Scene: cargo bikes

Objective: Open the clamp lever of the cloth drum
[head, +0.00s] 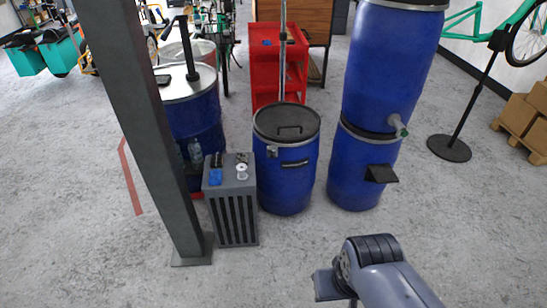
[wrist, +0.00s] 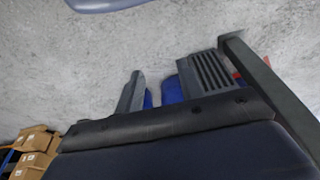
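The blue drum (head: 286,186) with a dark lid stands in the middle of the head view, and I take it for the cloth drum. A small pale latch-like fitting (head: 272,152) sits at its front rim. A dark bar (head: 295,164) lies across its front just below; I cannot tell which one is the clamp lever. My gripper (head: 328,285) shows only in part at the bottom of the head view, in front of the drum and well apart from it. Its fingertips are not clear. In the wrist view only slivers of blue drum (wrist: 172,90) show beyond dark parts.
A grey slatted box (head: 230,205) with small items on top stands left of the drum, beside a dark post (head: 155,120). Stacked blue drums (head: 365,178) with a tap stand right. A red trolley (head: 278,62) is behind. The floor in front is clear.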

